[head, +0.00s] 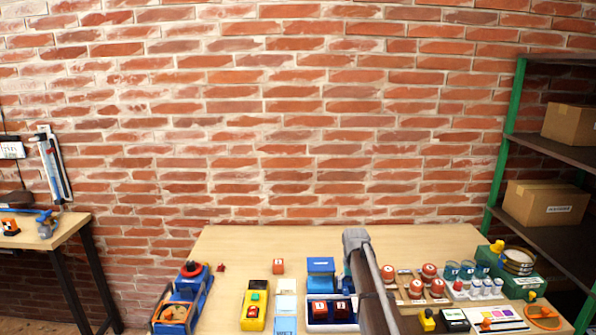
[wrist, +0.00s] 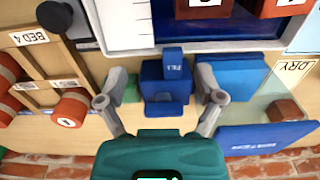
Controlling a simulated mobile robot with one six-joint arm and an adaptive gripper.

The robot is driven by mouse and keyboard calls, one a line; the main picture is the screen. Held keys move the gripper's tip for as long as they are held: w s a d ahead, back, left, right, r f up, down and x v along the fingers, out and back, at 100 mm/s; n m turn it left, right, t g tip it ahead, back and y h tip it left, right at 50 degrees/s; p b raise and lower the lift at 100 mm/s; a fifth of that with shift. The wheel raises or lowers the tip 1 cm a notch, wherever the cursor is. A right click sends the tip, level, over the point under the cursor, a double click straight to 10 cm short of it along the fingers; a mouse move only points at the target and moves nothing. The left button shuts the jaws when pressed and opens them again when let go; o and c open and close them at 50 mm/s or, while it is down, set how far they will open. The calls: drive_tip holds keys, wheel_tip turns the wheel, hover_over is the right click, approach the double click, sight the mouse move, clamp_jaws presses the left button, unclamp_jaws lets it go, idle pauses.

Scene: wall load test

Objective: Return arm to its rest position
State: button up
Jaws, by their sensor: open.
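My gripper (wrist: 162,78) is open in the wrist view, its two grey fingers spread wide. A small blue block-like thing with a white label (wrist: 165,80) shows between the fingers, with a gap on both sides. I cannot tell how far below the fingers it is. In the head view my arm reaches over the table just right of its middle. The fingers cannot be made out there.
The wooden table (head: 240,240) is crowded along its near half; its back strip is clear. A blue-edged tray (head: 317,327) holds red numbered blocks. Red-and-white jars (head: 415,289) stand right of my arm. A green-post shelf (head: 507,130) stands at right, a side bench (head: 70,228) at left.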

drive_tip(key=s+r+p, duration=0.2)
drive_tip(key=s, duration=2.6)
drive_tip(key=shift+s+a+r+p, duration=0.35)
drive_tip(key=shift+s+a, duration=0.05)
